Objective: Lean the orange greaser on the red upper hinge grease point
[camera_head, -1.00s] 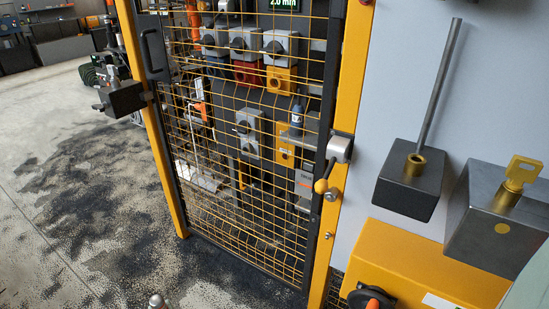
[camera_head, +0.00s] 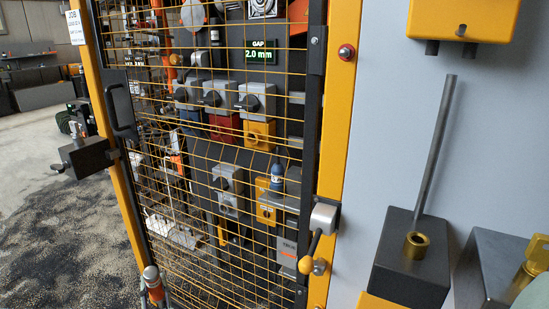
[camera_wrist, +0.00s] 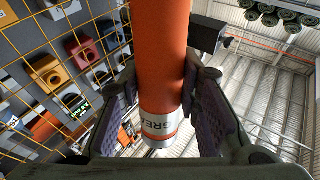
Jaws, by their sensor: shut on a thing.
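The orange greaser (camera_wrist: 160,60) is a cylinder with a white band lettered "GREA" near one end. In the wrist view it lies between the two padded fingers of my gripper (camera_wrist: 160,100), which is shut on it. In the head view a grey-tipped part with orange below it (camera_head: 152,282) rises at the bottom edge, apparently the greaser's top; my gripper does not show there.
A yellow mesh door (camera_head: 215,150) with switches behind it fills the middle. A latch with a knobbed lever (camera_head: 318,235) sticks out at its right. Dark blocks (camera_head: 410,270) project at lower right, one with an upright rod. A dark box (camera_head: 85,157) juts out left.

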